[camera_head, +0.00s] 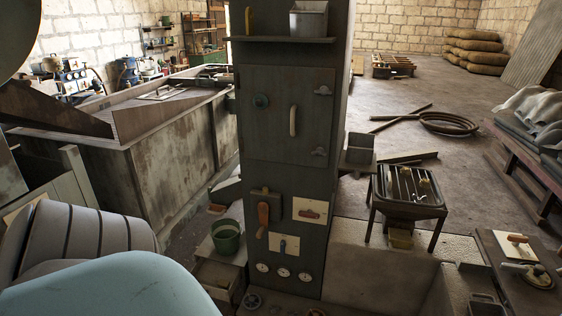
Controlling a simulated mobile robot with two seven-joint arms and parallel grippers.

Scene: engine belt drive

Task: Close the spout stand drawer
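A low wooden stand (202,251) is left of the foot of the dark central column, with a green bucket (225,237) on top. A box-like front (217,274) shows below its top and could be a drawer; I cannot tell how far it is pulled out. A dark slatted stand (409,192) on legs is right of the column, with a small yellowish box (401,238) under it. No label shows which is the spout stand. Neither of my grippers is in view.
The dark column (291,165) carries a hatch, levers and dials. A long rusty trough (178,150) is on the left. A small table (525,264) with a lever plate is at lower right. A hose coil (449,122) lies on the open floor behind.

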